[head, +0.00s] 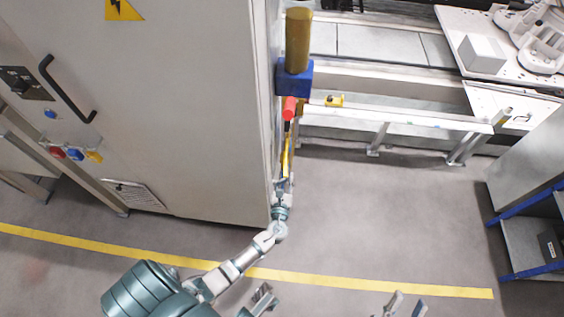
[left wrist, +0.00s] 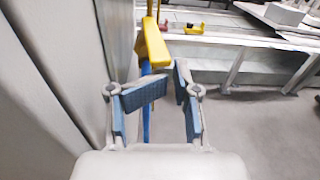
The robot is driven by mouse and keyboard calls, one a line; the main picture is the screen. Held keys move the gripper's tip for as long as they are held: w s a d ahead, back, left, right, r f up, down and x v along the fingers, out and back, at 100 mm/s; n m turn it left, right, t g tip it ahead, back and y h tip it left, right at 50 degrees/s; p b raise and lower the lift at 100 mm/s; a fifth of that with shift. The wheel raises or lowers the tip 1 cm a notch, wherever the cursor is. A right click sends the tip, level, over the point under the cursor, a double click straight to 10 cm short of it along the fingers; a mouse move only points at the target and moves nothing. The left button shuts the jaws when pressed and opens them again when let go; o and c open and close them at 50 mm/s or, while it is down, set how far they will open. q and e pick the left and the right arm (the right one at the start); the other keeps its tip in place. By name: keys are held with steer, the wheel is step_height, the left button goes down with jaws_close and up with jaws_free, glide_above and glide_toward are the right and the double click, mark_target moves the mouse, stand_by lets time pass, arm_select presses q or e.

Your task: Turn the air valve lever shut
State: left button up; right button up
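The yellow air valve lever (left wrist: 153,45) is at the side of the grey cabinet, just beyond the fingertips of my left gripper (left wrist: 170,86). My left gripper's two blue-padded fingers are apart, with no contact with the lever that I can make out. In the head view the lever (head: 286,155) is a thin yellow shape below a red part (head: 289,108), and my left gripper (head: 284,184) is just below it. A blue pipe (left wrist: 147,122) runs behind the fingers. My right gripper (head: 406,304) shows only its spread fingertips at the bottom edge.
The grey cabinet (head: 150,120) stands close to the left of my left arm. A blue block (head: 294,78) with a brass cylinder (head: 298,40) is above the lever. A metal rail frame (head: 400,117) is behind. Open floor lies to the right.

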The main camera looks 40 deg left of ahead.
arm_select(q)
steer(key=w+d+p+v, duration=0.1)
steer(key=d+v, duration=0.2)
steer(key=v, duration=1.2)
steer(key=shift+w+p, duration=0.3)
steer(key=shift+p, duration=0.1)
arm_select(e)
steer(key=r, duration=0.1)
steer(key=d+r, duration=0.1)
steer(key=shift+s+r, duration=0.15)
steer(key=shift+r, duration=0.15)
arm_select(q)
steer(key=shift+a, duration=0.15)
arm_select(e)
steer(key=shift+a, duration=0.1)
steer(key=shift+r, duration=0.2)
